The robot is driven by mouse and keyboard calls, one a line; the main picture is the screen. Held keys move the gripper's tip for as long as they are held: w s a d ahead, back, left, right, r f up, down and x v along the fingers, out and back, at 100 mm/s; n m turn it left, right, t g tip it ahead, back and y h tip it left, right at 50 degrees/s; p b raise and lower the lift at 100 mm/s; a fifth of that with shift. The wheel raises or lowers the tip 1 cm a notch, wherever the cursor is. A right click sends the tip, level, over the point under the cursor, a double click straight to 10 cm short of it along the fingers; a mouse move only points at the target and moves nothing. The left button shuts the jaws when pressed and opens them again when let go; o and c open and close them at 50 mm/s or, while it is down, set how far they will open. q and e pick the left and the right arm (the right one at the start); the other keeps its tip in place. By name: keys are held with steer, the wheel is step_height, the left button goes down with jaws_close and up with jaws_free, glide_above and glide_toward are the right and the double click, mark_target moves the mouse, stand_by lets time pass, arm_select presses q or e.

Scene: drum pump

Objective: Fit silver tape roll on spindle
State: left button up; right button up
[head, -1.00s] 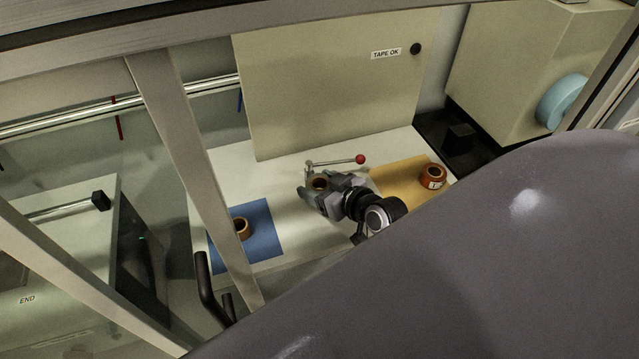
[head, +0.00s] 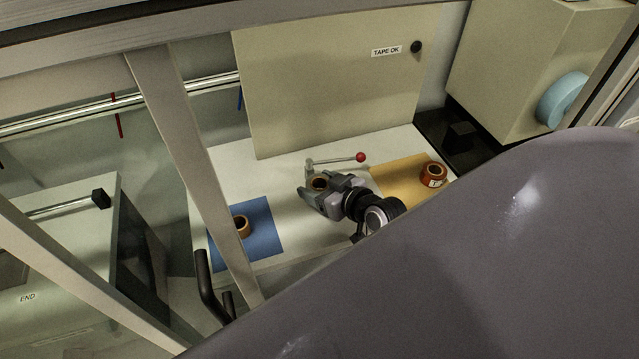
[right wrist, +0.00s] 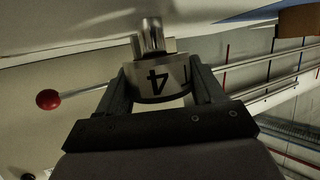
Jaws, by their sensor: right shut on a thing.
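In the head view the roll (head: 320,184) shows a brown core and a dark hole facing up. A shiny metal post, the apparent spindle (right wrist: 150,36), lies in line with the roll on its table side in the wrist view. I cannot tell whether the roll is around its tip or only above it. My left gripper is not in view.
A lever with a red ball (head: 360,157) stands just behind the gripper. An orange roll (head: 433,177) sits on the yellow mat (head: 390,175) at right. A brown roll (head: 242,226) sits on the blue mat (head: 262,247) at left. A "TAPE OK" panel (head: 330,90) stands behind.

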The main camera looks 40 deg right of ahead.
steer(key=o, duration=1.2)
